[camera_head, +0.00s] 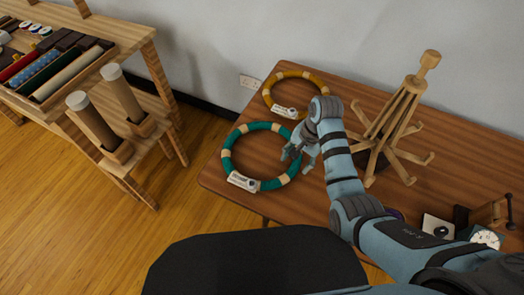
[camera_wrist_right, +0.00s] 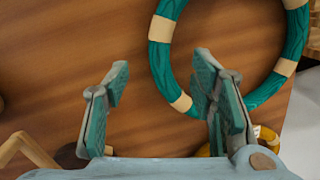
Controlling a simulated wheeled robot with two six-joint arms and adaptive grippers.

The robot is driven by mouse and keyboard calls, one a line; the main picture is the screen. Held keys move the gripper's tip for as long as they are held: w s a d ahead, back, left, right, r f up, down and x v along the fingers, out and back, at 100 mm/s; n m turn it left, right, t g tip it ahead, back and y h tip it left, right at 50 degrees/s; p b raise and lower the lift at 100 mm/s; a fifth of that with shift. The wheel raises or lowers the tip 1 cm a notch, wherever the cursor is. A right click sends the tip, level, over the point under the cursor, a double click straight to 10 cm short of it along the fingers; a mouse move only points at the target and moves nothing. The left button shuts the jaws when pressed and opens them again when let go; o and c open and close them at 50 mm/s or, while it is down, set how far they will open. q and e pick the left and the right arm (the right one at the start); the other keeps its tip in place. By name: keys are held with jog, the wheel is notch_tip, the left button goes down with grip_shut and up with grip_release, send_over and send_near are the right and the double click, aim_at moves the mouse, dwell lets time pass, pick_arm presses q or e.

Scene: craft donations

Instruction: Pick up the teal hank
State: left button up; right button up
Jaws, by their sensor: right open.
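The teal hank (camera_head: 226,156) is a ring with tan bands and a white label, lying flat on the brown table (camera_head: 215,186). In the right wrist view the hank (camera_wrist_right: 293,50) fills the upper right. My right gripper (camera_head: 297,158) is above the right side of the ring in the head view. In the right wrist view the gripper (camera_wrist_right: 160,78) is open, with mostly bare table between its fingers. The right-hand finger overlaps the ring's edge in the picture; I cannot tell whether it touches. My left gripper is not in view.
A mustard hank (camera_head: 318,78) lies behind the teal one. A wooden stand with pegs (camera_head: 394,125) is to the right of my gripper. A dial (camera_head: 486,238) is at the table's right. A wooden shelf unit (camera_head: 155,68) stands apart at left.

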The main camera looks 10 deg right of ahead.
aim_at(289, 173)
jog(key=f, duration=0.3)
jog(key=shift+s+a+f+b, duration=0.1)
jog(key=shift+s+a+b, duration=0.15)
jog(key=shift+a+b, duration=0.15)
jog(key=f, duration=0.2)
jog(key=w+f+b, duration=0.1)
jog(key=f, duration=0.1)
jog(key=f+b, duration=0.1)
jog(key=f, duration=0.1)
jog(key=shift+w+a, duration=0.15)
jog(key=shift+a, duration=0.2)
jog(key=shift+r, duration=0.2)
jog(key=shift+s, duration=0.2)
jog(key=shift+c, duration=0.9)
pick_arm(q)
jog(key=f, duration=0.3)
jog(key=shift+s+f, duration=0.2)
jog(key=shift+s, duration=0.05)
pick_arm(e)
grip_shut()
